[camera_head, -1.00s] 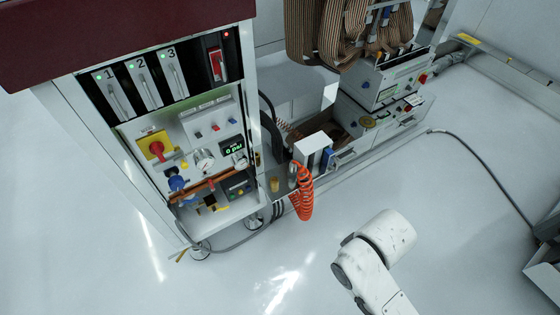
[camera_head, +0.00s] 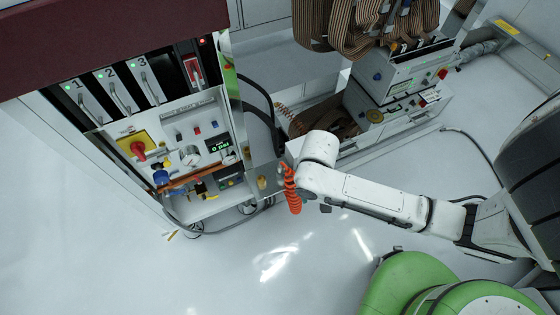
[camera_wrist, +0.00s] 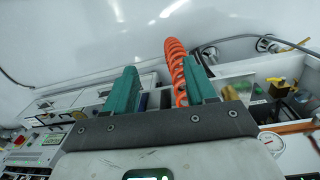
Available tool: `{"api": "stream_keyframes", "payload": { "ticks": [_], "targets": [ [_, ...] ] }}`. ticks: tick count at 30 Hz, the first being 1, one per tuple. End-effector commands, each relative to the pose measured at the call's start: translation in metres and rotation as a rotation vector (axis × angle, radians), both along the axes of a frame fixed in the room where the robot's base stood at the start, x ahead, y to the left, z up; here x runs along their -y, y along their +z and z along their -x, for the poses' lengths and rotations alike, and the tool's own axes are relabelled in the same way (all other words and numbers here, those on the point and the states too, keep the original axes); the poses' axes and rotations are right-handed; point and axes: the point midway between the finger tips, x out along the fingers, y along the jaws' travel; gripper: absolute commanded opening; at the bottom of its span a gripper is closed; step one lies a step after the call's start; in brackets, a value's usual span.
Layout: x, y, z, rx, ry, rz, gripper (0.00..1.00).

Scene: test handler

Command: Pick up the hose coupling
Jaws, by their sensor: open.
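An orange coiled hose (camera_head: 291,190) hangs at the right side of the test cabinet, just left of my arm's end. In the wrist view the orange coil (camera_wrist: 177,62) shows between my finger pads, close to the right one. My gripper (camera_wrist: 160,72) is open, with two green pads apart and nothing seen held. In the head view my arm mostly hides the gripper. A small brass-coloured cylinder (camera_head: 262,183) stands left of the coil; a brass-coloured piece also shows right of the right pad (camera_wrist: 238,90). I cannot tell which part is the hose coupling.
The test cabinet's panel has a red knob on yellow (camera_head: 137,147), a pressure gauge (camera_head: 190,155) and blue fittings (camera_head: 161,176). Stacked instruments (camera_head: 400,85) and ribbon cables (camera_head: 350,22) stand behind. A grey hose curves low along the cabinet. The floor (camera_head: 250,250) in front is clear.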

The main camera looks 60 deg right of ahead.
Motion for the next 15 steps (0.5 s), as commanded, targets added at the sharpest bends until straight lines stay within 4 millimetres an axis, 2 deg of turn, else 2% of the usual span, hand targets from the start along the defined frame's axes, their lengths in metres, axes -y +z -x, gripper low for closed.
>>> {"api": "stream_keyframes", "payload": {
  "ticks": [1, 7, 12, 15],
  "targets": [
    [0.008, 0.010, -0.010, -0.002, -0.052, 0.011, 0.56],
    [0.036, 0.033, -0.058, 0.019, -0.342, 0.029, 0.56],
    [0.045, 0.055, -0.103, 0.048, -0.546, 0.021, 0.56],
    [0.046, 0.064, -0.122, 0.059, -0.626, 0.010, 0.56]
  ]
}}
